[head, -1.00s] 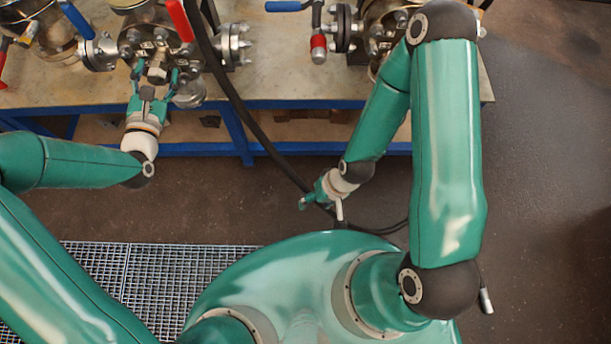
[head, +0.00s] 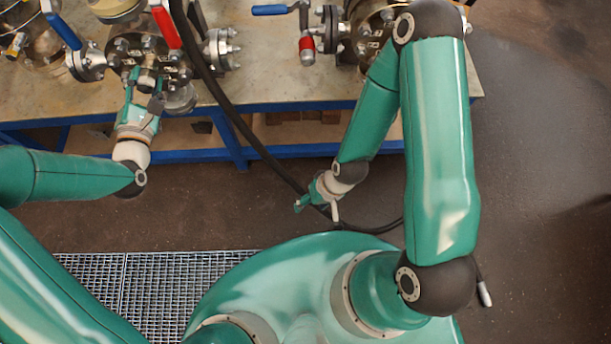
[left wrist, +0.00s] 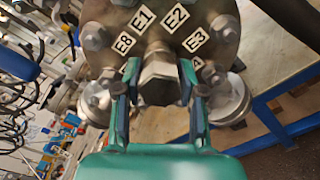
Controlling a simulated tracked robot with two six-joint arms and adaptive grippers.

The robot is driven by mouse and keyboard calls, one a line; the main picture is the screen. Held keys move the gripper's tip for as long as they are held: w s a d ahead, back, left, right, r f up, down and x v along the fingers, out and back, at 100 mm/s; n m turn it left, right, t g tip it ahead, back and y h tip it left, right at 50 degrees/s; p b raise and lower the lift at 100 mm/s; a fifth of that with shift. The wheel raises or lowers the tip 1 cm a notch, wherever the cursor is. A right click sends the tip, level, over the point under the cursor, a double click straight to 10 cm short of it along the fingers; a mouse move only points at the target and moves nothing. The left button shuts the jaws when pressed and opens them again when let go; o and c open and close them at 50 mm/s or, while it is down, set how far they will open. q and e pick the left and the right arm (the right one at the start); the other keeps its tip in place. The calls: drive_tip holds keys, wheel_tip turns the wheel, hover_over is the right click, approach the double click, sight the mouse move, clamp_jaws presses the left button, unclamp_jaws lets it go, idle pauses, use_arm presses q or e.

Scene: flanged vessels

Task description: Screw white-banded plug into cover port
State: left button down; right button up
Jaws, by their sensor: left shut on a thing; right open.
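The plug (left wrist: 159,84) is a metal hex-headed piece, seen in the left wrist view in front of the cover's lower middle. It also shows in the head view (head: 147,84); its white band cannot be made out. My left gripper (left wrist: 158,94) has a finger on each side of it and is shut on it. The round metal cover (left wrist: 170,38) carries labels E1, E2, E3 and E8 and a ring of bolts. The port is hidden behind the plug, so I cannot tell how deep the plug sits. My right gripper (head: 305,205) is open and empty, well away from the bench.
The bench (head: 270,85) has a blue frame. A red lever (head: 162,20) and a black hose (head: 215,90) are close right of the cover. A blue lever (head: 62,28) stands left. Another flanged vessel (head: 372,35) is at the right. Open floor lies before the bench.

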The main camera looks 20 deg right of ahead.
use_arm(q)
drive_tip(key=c, duration=0.6)
unclamp_jaws()
drive_tip(key=shift+s, duration=0.15)
drive_tip(key=v, duration=1.2)
